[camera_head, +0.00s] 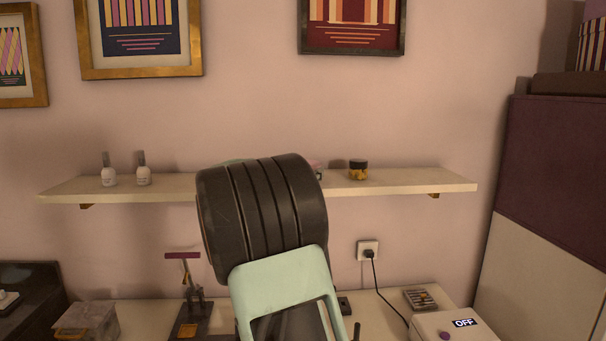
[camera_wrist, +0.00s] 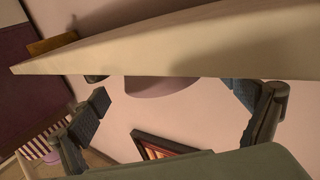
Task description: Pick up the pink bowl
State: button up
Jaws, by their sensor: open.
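In the wrist view, which is turned upside down, a mauve-pink rounded thing, likely the pink bowl (camera_wrist: 160,86), shows at the shelf's edge. The shelf hides part of it. My gripper (camera_wrist: 170,95) is open and empty, with one dark finger to each side of the bowl in the picture. I see no contact with it.
The shelf (camera_head: 420,182) crosses the wall; its edge (camera_wrist: 200,50) runs close by the fingers. On it stand two white bottles (camera_head: 143,174) and a dark-lidded jar (camera_head: 358,170). Framed pictures (camera_head: 352,30) hang above. A cluttered worktop (camera_head: 385,318) lies below.

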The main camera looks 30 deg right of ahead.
jog(key=x, duration=0.4)
jog(key=shift+w+r, duration=0.1)
jog(key=shift+w, duration=0.05)
jog(key=shift+c, duration=0.7)
jog(key=c, duration=1.5)
jog(key=shift+c, duration=0.3)
